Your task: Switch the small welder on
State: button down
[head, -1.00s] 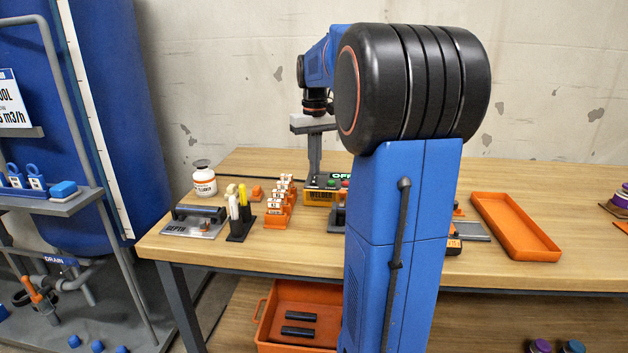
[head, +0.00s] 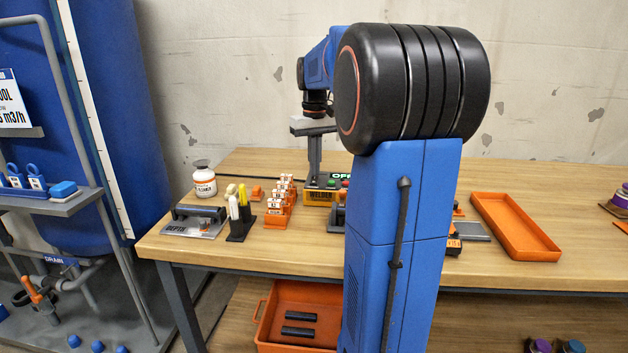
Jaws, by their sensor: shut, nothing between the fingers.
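The small welder (head: 318,197) is an orange box with a dark top, labelled WELDER, standing on the workbench. A green button (head: 331,183) and a red button (head: 346,183) show on its top. A lit sign (head: 340,176) behind them seems to read OFF, its right end hidden by my arm. My gripper (head: 314,176) points straight down with its fingers shut and empty. The fingertips are at the welder's top, left of the green button in the picture. I cannot tell whether they touch it. My arm hides the welder's right side.
On the workbench (head: 260,165), left of the welder, are orange holders with white tags (head: 279,203), a pen stand (head: 239,225), a white bottle (head: 204,182) and a depth gauge (head: 194,222). An empty orange tray (head: 514,226) lies to the right.

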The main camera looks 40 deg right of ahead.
jog(key=shift+f, duration=0.4)
notch_tip(320, 180, up, 7)
dwell(1.3)
dwell(0.5)
